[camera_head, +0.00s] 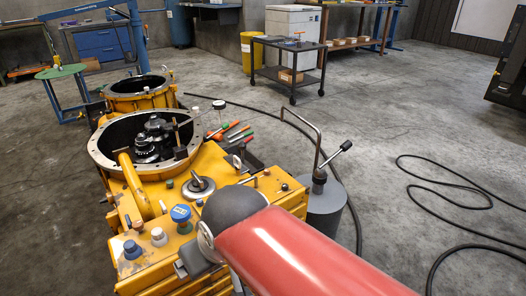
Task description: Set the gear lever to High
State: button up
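A yellow transmission housing (220,172) stands at centre left, with dark gears (148,140) inside its round open end. A thin lever with a dark knob (219,105) sticks up behind the housing, beside a rod with a pale knob (195,109). On the near top are a round silver dial-like fitting (198,187) and a blue knob with a label (180,213). I cannot tell which part is the gear lever or its setting. My gripper (190,264) is by the near edge of the housing, mostly hidden by my wrist; its fingers cannot be made out.
Tools with coloured handles (236,132) lie on the housing's far right side. A grey can with a pump handle (325,205) stands close on the right. Black hose (440,190) lies on the floor. A dark cart (288,60) stands behind, with open floor around it.

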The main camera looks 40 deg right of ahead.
aim_at(242, 146)
jog(key=z, duration=0.9)
